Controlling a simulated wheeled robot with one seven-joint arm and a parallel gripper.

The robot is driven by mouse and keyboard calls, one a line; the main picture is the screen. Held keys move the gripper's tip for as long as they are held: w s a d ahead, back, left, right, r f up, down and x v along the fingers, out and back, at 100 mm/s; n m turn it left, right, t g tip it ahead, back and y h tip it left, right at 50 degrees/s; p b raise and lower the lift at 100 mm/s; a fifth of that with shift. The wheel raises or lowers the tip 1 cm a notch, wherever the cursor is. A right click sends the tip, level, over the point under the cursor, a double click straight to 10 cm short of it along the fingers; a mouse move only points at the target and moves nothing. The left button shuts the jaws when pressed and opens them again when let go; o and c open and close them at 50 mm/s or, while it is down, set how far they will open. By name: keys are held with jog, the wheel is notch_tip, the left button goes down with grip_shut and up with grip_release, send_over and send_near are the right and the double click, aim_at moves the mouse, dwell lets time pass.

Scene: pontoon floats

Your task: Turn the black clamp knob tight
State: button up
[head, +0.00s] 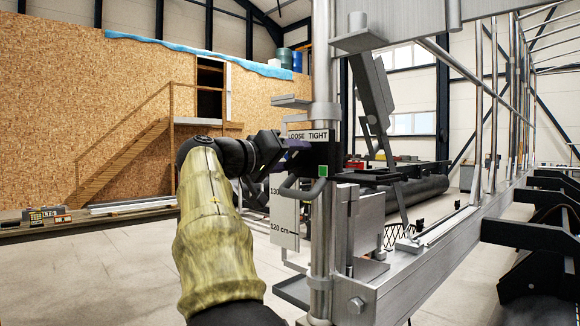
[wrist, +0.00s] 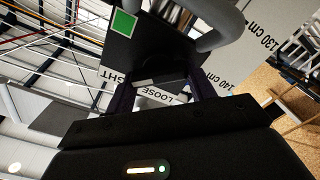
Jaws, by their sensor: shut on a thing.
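The black clamp block (head: 322,158) sits on an upright metal post, with a LOOSE / TIGHT label (head: 308,135) along its top and a green square (head: 323,171) low on its face. It also shows in the wrist view as a dark plate (wrist: 150,50), its label seen upside down and partly covered. My gripper (head: 292,148) reaches in from the left, at the block's face. In the wrist view its dark fingers (wrist: 158,88) are shut on the black clamp knob, which is mostly hidden between them. The knob's turn angle cannot be made out.
A curved grey handle (head: 300,191) sticks out just below the clamp block. A height scale plate (head: 284,215) marked 120 and 130 cm hangs behind it. The metal frame rail (head: 420,275) and black rollers (head: 535,270) lie to the right. The floor at the left is mostly open.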

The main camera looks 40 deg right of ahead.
jog(key=shift+r, duration=0.1)
dwell(0.4)
jog(key=o, duration=1)
jog(key=a, duration=0.5)
jog(key=s+a+b, duration=0.1)
jog(key=a, duration=0.5)
jog(key=a+b, duration=0.1)
jog(key=a, duration=0.5)
jog(key=shift+s+a, duration=0.15)
jog(key=shift+a, duration=0.05)
